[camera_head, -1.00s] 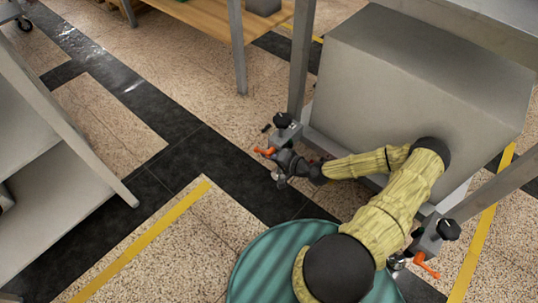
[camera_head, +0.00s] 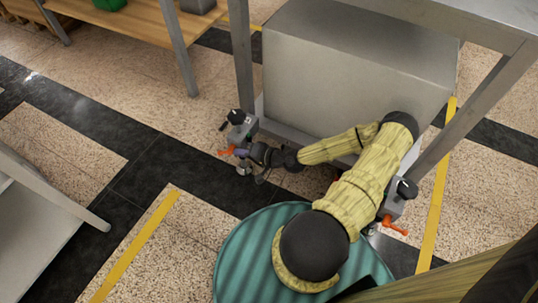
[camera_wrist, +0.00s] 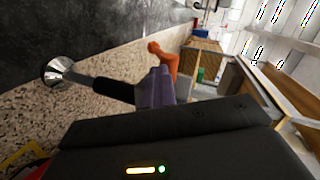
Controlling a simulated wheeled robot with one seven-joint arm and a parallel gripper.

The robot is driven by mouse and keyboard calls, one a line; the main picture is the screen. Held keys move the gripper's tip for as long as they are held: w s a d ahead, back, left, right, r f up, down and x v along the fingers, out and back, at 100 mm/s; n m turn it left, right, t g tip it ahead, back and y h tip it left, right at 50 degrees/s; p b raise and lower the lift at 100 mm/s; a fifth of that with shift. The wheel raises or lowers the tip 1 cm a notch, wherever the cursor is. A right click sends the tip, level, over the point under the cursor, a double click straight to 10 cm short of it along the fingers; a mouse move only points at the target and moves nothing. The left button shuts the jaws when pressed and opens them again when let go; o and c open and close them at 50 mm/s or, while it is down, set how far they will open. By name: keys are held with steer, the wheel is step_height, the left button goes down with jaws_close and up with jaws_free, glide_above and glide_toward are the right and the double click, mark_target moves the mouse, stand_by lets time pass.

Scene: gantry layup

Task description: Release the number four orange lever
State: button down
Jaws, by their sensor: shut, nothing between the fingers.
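An orange lever (camera_head: 228,152) sticks out from a grey clamp block with a black knob (camera_head: 236,118) at the left corner of the metal frame. The lever also shows in the wrist view (camera_wrist: 165,62), just beyond my fingers. My gripper (camera_head: 243,154) is shut and empty, its tips right beside this lever; I cannot tell whether they touch it. In the wrist view the purplish fingers (camera_wrist: 155,88) overlap the lever's lower end. A second orange lever (camera_head: 394,226) sits at the frame's right corner, away from my gripper. No lever number is readable.
A large grey box (camera_head: 350,70) stands inside the frame behind my arm. A metal foot (camera_wrist: 60,72) on a black stem shows left of my fingers. A wooden table (camera_head: 130,30) stands at upper left. The floor left of my gripper is clear.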

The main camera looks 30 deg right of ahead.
steer(key=v, duration=1.3)
steer(key=shift+f, duration=0.2)
steer(key=shift+s+a, duration=0.1)
steer(key=shift+s, duration=0.05)
steer(key=shift+p, duration=0.3)
